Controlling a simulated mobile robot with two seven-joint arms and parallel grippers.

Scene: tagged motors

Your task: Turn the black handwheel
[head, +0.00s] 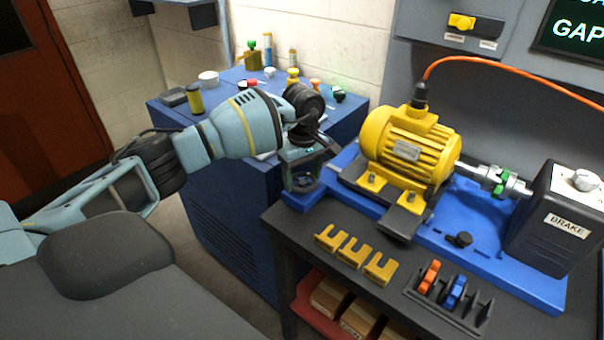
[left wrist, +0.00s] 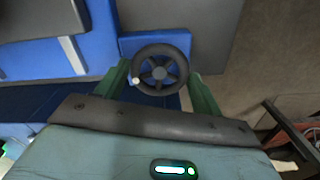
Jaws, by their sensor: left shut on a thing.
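The black handwheel (left wrist: 159,72) has a spoked rim and a small pale knob at its left edge in the left wrist view. It sits at the blue block on the left end of the motor base. In the head view it shows only as a small dark shape (head: 303,183), mostly hidden by my left gripper (head: 303,174). The gripper points down over it. In the left wrist view the two greenish fingers lie on either side of the rim, shut on the wheel. My right gripper is not in view.
The yellow motor (head: 408,148) stands right of the gripper, coupled to the dark brake box (head: 560,220). Yellow slotted shims (head: 352,254) and a rack of colored pieces (head: 448,296) lie in front. A blue cabinet (head: 225,205) with small items stands left. An orange cable (head: 500,64) arches above.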

